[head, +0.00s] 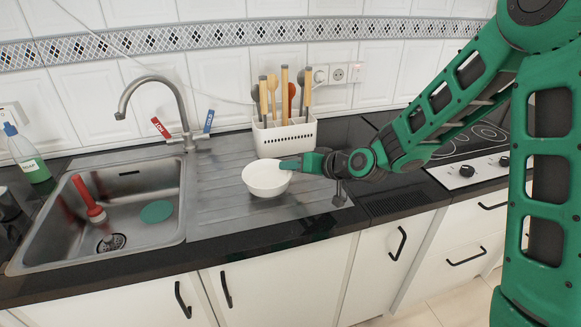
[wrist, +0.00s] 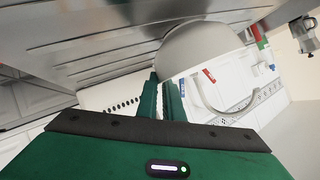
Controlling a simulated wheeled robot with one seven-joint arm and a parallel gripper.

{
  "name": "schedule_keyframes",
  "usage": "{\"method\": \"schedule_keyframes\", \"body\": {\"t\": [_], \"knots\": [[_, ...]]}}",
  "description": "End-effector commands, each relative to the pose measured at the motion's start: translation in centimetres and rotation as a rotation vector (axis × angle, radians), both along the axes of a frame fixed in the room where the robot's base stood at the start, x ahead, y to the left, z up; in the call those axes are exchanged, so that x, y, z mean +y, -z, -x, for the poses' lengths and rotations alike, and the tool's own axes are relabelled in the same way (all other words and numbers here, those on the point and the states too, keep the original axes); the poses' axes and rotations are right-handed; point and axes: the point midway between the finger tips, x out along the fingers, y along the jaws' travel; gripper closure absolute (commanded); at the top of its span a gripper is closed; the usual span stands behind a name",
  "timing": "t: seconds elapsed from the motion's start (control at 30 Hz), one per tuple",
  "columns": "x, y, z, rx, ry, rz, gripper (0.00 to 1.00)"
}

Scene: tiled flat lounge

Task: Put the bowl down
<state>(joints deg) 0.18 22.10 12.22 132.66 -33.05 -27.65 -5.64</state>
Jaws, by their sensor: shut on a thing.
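A white bowl (head: 265,181) is upright at or just above the ribbed metal drainboard (head: 225,205), right of the sink. I cannot tell whether its base touches the drainboard. My green gripper (head: 290,165) reaches in from the right and is shut on the bowl's right rim. In the wrist view the bowl (wrist: 198,48) shows as a pale round shape beyond the fingers (wrist: 162,97), which are close together at its edge. The fingertips are partly hidden by the bowl.
A white utensil holder (head: 285,135) stands right behind the bowl. The sink (head: 130,205), with a red-handled tool (head: 90,203) in it, lies to the left under a curved tap (head: 155,82). A stove (head: 470,155) is at the right. Bare drainboard lies in front of the bowl.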

Motion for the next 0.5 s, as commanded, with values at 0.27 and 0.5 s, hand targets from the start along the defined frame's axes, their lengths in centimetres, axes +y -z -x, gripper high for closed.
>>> {"method": "schedule_keyframes", "body": {"t": [0.27, 0.5], "knots": [[0.01, 0.09, 0.0, 0.0, 0.0, 0.0, 0.74], [0.01, 0.05, -0.01, 0.0, 0.0, 0.0, 0.74]]}}
